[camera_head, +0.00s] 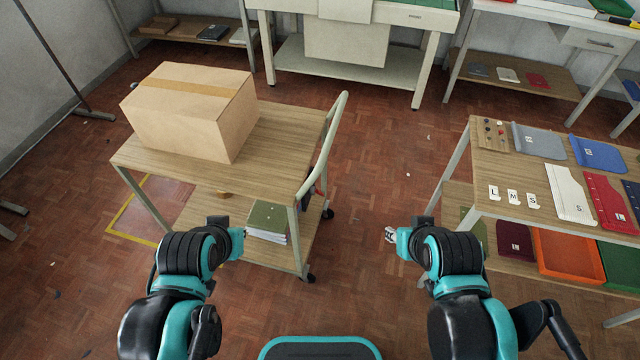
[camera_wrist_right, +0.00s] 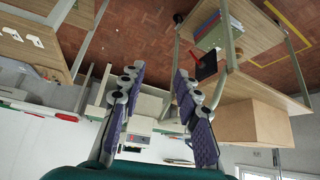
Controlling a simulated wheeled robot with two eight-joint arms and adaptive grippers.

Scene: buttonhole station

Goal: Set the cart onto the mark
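The cart (camera_head: 280,150) has a wooden top, a lower shelf and a pale push handle (camera_head: 326,145) on its right side. A closed cardboard box (camera_head: 190,108) stands on its top. The mark is a yellow outline (camera_head: 128,238) on the floor, showing at the cart's left and partly hidden by it. My left gripper (camera_head: 240,243) is in front of the cart's near side; its fingers are too unclear to read. My right gripper (camera_head: 390,236) is to the right of the cart, apart from the handle. The right wrist view shows its fingers (camera_wrist_right: 158,78) apart and empty.
Green-covered books (camera_head: 267,220) lie on the cart's lower shelf. A table (camera_head: 480,165) with coloured folders and letter tags stands at the right. Benches line the back wall. Clear parquet floor lies between the cart and the right table.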

